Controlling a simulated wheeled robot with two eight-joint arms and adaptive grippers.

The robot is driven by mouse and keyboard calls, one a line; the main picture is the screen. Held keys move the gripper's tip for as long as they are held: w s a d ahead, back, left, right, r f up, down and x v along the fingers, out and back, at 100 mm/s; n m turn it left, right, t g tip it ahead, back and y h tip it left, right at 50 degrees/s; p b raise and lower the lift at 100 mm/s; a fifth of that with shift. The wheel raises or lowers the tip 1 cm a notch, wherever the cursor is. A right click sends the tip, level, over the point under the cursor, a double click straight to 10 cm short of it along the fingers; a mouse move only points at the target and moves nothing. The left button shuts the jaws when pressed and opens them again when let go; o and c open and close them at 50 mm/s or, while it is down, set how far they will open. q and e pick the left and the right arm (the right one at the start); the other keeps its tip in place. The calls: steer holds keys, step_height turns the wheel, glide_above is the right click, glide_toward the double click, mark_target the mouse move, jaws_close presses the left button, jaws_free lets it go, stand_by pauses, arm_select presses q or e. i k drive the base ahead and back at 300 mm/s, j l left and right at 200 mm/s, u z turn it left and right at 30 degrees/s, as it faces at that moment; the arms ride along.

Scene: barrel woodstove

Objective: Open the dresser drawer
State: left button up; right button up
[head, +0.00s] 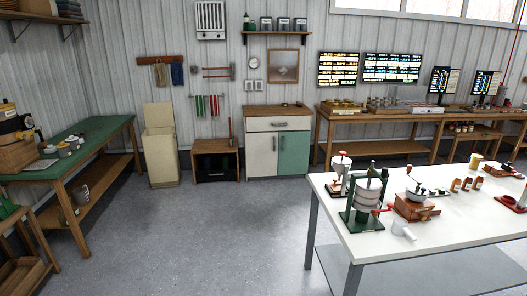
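A small dresser (262,154) stands against the far corrugated wall, near the middle of the head view. It has a wooden top (277,110), a pale drawer (265,126) with a dark handle, and two doors below, one cream and one green. The drawer looks shut, its front flush with the body. The dresser is some way off across the floor. Neither of my grippers shows in the head view.
Open grey floor (200,230) lies before the dresser. A white table (365,245) with a hand press and mills fills the right front. A green-topped bench (100,135) stands left. A low dark cabinet (214,163) and cream bin (161,160) stand left of the dresser.

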mark_target(292, 123)
steer(key=i+j, duration=0.1)
steer(key=i, duration=4.7)
steer(key=i+j+z, duration=0.1)
steer(key=i+z, duration=0.2)
steer(key=i, duration=0.15)
steer(key=i+j+z, duration=0.15)
steer(key=i+z, duration=0.15)
steer(key=i+j+z, duration=0.3)
steer(key=i, duration=0.2)
